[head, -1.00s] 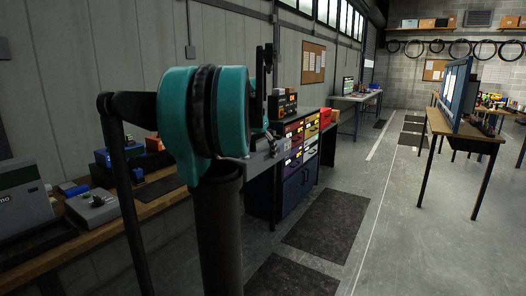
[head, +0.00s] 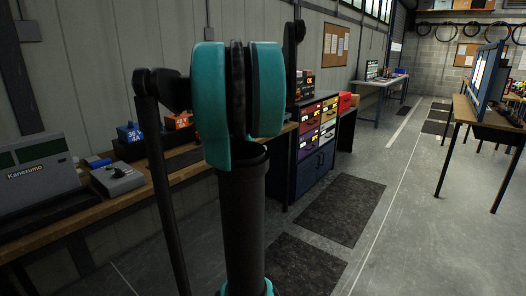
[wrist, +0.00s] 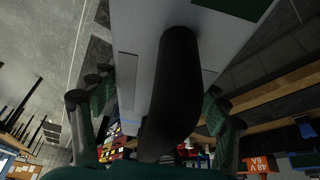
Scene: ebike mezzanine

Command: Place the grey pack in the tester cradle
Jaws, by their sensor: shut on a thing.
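My gripper (wrist: 155,105) is shut on the grey pack (wrist: 140,45) in the wrist view. Its fingers lie on both sides of the pack, which has a dark green patch and a black rounded part running down its middle. The gripper and pack do not show in the head view, where my arm fills the middle. A grey unit marked Kanezumo (head: 35,172), with dark green panels, stands on the wooden bench at the left. A black tray-like base (head: 45,209) lies in front of it. I cannot tell whether this is the tester cradle.
A grey box with a knob (head: 118,179) sits beside the unit. Blue (head: 130,132) and orange (head: 177,121) blocks stand behind it; the orange one also shows in the wrist view (wrist: 258,164). A drawer cabinet (head: 316,150) stands beyond.

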